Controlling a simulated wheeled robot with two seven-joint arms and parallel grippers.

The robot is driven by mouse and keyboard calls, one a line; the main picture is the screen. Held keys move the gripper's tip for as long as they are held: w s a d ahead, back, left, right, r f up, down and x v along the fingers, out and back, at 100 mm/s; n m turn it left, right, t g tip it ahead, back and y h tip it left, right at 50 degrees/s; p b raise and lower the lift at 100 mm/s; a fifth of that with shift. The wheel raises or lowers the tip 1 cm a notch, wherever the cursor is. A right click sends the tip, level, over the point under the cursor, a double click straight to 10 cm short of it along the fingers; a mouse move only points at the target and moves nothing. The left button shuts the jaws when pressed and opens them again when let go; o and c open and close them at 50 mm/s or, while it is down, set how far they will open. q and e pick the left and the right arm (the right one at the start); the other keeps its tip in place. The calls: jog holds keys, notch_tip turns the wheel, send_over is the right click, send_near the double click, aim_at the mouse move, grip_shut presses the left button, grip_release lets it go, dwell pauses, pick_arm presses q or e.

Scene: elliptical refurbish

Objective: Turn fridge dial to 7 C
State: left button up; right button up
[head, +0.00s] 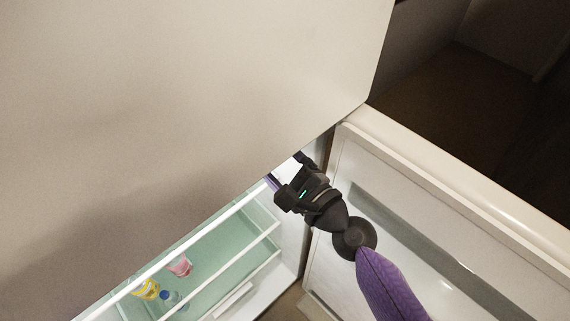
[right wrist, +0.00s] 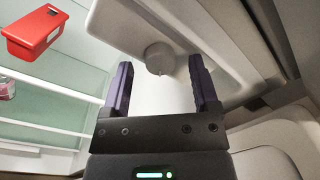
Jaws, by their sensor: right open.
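My left gripper is in neither view.
The fridge door (head: 450,235) stands open at the right, close to my right arm. Glass shelves (head: 205,258) hold a yellow item (head: 148,288), a pink item (head: 180,265) and a blue one. A red container (right wrist: 36,32) sits on a shelf left of the gripper.

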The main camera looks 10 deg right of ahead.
jog(key=b+v, duration=0.1)
jog(key=v, duration=0.2)
jog(key=b+v, duration=0.1)
jog(key=v, duration=0.2)
jog(key=b+v, duration=0.1)
jog(key=v, duration=0.2)
jog(key=shift+f, duration=0.3)
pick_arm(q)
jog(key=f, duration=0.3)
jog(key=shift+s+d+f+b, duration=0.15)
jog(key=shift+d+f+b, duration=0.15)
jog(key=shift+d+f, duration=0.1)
pick_arm(e)
jog(key=shift+s+d+r, duration=0.2)
jog(key=shift+s+r, duration=0.05)
jog(key=shift+s, duration=0.1)
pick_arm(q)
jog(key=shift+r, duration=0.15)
